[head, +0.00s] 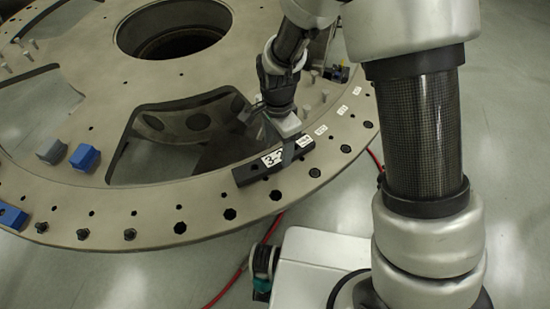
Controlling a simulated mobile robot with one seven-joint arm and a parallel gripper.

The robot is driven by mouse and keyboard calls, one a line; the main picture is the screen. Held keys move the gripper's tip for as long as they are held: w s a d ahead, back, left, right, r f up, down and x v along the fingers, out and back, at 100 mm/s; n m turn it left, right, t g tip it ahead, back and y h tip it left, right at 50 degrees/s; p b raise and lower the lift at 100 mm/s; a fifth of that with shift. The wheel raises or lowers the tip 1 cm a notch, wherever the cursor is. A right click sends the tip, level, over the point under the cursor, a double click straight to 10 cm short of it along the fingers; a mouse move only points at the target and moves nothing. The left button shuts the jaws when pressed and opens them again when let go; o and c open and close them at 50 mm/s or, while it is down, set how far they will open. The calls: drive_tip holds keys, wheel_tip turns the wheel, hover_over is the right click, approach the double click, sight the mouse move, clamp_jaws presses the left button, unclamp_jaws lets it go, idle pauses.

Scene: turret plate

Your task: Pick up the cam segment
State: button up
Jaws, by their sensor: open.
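The cam segment appears to be the long dark block (250,175) with white labels, lying near the rim of the large round turret plate (150,200). A label on it seems to read "3-2". My gripper (290,135) is over the right half of this block, pointing down. Its jaws are open, and the near finger covers part of the block. I cannot tell whether the fingers touch the block or straddle it.
A blue block (84,157) and a grey block (52,151) stand on the plate at left, with another blue block (12,216) at the left edge. The plate has large cutouts (175,130) and rim holes. A red cable (240,268) lies on the floor.

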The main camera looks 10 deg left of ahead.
sight(275, 157)
drive_tip(key=f, duration=0.4)
drive_tip(key=shift+a, duration=0.3)
drive_tip(key=c, duration=1.4)
